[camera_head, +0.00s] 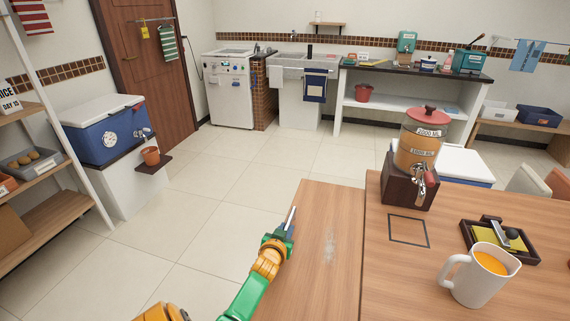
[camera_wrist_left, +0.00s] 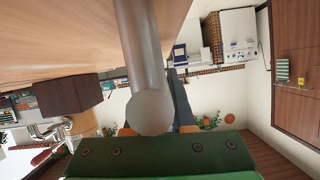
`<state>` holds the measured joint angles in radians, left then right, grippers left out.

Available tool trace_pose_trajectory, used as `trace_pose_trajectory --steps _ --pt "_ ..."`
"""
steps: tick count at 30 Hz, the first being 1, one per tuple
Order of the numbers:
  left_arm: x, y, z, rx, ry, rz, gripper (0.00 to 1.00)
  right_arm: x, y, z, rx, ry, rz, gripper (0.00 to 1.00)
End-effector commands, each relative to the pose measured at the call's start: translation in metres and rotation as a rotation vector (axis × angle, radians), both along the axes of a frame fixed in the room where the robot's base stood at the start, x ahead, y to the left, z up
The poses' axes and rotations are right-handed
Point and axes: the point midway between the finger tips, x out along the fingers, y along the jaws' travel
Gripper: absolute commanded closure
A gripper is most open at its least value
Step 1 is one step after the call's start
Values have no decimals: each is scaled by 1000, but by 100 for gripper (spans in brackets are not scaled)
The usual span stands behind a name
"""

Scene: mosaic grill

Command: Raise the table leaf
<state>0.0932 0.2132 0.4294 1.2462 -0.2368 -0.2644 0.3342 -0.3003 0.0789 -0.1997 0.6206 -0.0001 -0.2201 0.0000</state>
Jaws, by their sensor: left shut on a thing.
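The table leaf (camera_head: 318,285) is the wooden panel on the left side of the table (camera_head: 385,285), with a dark seam between them. It looks close to level with the tabletop; I cannot tell exactly. My left gripper (camera_head: 284,232) is at the leaf's left edge, shut on a slim grey bar (camera_head: 291,217). In the left wrist view, a thick grey cylinder with a round end (camera_wrist_left: 152,110) stands in front of the gripper and hides much of the grip. Wood (camera_wrist_left: 60,35) fills the upper left there. My right gripper is not in view.
On the table stand a drink dispenser (camera_head: 415,145), a white mug of orange drink (camera_head: 478,278) and a dark tray (camera_head: 475,248). A pale smudge (camera_head: 329,245) marks the leaf. Tiled floor (camera_head: 215,215) left of the leaf is clear. A blue cooler (camera_head: 98,135) stands far left.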

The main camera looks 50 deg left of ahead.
Motion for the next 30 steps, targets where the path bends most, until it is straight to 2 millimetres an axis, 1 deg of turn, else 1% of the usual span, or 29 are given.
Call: trace_pose_trajectory --steps 1,13,14,15,16,17,26,28,30 --pt "2 1 6 4 -9 0 100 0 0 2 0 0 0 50" --pt "2 0 6 5 -10 -1 100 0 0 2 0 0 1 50" --pt "2 0 6 5 -10 -1 72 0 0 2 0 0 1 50" --pt "2 0 5 4 -9 -1 62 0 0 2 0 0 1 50" --pt "2 0 5 4 -8 -1 53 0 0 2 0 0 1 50" --pt "2 0 5 3 -7 -1 48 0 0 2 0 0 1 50" --pt "0 -1 3 0 -2 -2 48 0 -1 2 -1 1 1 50" --pt "-5 -5 6 0 -2 -2 48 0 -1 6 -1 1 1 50" --pt "-14 -10 11 -2 -1 -1 48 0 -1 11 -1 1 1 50"
